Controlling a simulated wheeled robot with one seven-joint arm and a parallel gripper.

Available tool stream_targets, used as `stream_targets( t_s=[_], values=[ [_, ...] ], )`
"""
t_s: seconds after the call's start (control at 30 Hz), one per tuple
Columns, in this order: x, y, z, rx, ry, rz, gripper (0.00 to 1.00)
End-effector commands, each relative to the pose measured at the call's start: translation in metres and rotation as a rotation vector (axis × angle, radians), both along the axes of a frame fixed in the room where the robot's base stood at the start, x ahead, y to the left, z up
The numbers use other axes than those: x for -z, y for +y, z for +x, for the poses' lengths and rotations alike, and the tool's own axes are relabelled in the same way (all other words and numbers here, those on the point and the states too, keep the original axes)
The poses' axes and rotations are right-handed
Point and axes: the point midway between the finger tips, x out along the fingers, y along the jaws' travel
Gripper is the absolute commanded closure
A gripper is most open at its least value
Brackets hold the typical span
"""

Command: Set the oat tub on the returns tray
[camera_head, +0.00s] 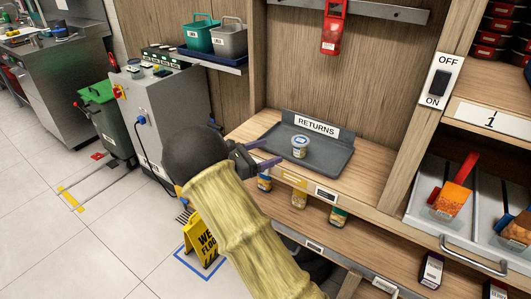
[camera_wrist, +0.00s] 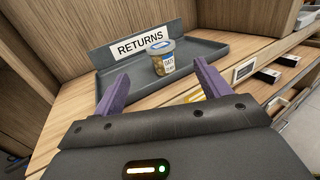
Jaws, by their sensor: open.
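The oat tub (camera_head: 300,147) is a small clear tub with a pale lid and a blue and white label. It stands upright on the grey returns tray (camera_head: 334,158), in front of the RETURNS sign. In the wrist view the oat tub (camera_wrist: 161,58) is on the returns tray (camera_wrist: 205,47), beyond my fingertips. My gripper (camera_head: 262,156) is open and empty, left of the tub in the head view. In the wrist view my gripper (camera_wrist: 160,82) shows its two purple fingers spread apart, with the tub showing between them and apart from them.
Several small jars, one of them an orange-labelled jar (camera_head: 264,182), stand on the shelf below the tray. A red tool (camera_head: 333,27) hangs above. A yellow wet-floor sign (camera_head: 201,240) stands on the floor. The tray has free room around the tub.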

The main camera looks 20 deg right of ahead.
Motion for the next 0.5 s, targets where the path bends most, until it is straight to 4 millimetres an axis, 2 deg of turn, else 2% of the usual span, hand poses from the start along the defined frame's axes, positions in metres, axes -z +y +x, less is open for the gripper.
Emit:
stream_targets(
  t_s=[0.13, 0.23, 0.4, 0.5],
  values=[
    [-0.002, -0.003, 0.003, -0.024, 0.034, 0.004, 0.24],
    [-0.005, -0.008, 0.011, -0.098, 0.139, 0.008, 0.24],
    [-0.01, -0.014, 0.032, -0.346, 0.473, -0.021, 0.24],
    [-0.01, -0.009, 0.04, -0.519, 0.691, -0.079, 0.24]
  ],
)
